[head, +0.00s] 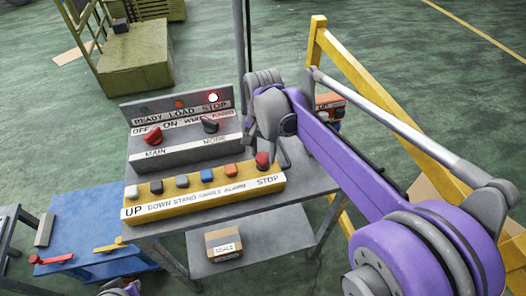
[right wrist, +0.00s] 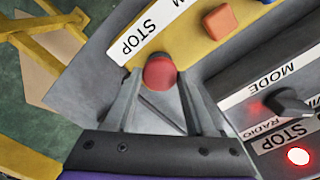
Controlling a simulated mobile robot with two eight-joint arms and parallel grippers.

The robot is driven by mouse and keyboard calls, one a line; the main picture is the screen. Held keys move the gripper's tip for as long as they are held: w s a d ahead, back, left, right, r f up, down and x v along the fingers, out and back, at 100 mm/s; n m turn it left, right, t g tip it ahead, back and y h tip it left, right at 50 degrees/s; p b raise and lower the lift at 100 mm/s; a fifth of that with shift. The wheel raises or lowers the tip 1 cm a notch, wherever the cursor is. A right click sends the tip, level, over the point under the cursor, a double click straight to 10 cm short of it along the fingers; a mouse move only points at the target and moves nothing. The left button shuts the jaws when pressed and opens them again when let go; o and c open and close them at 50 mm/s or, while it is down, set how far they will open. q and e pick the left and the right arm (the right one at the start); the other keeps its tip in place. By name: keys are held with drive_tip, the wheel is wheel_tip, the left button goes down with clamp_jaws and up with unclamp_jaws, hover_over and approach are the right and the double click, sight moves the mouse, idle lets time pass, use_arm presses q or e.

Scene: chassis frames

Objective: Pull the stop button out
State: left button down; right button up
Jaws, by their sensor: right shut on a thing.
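The red stop button (head: 262,160) is at the right end of the yellow button box (head: 205,200), above the word STOP. In the right wrist view the red cap (right wrist: 160,72) sits between the fingertips of my right gripper (right wrist: 159,84). In the head view my right gripper (head: 270,150) reaches down to the button from above and is shut on it. The button's shaft and seat are hidden by the cap and fingers. My left gripper is not seen in the head view.
Behind the box stands a grey panel (head: 185,150) with MAIN and MODE knobs; its STOP lamp (head: 213,97) is lit. Several other buttons line the yellow box. A yellow frame (head: 345,60) stands right. A cardboard box (head: 223,244) sits on the lower shelf.

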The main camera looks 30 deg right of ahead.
sight(263, 156)
drive_tip(key=shift+r, duration=0.1)
clamp_jaws()
drive_tip(key=shift+r+p, duration=0.45)
drive_tip(key=shift+r, duration=0.4)
drive_tip(key=shift+w+f, duration=0.1)
drive_tip(key=o, duration=1.2)
unclamp_jaws()
drive_tip(key=shift+o, duration=0.8)
wheel_tip(263, 156, up, 11)
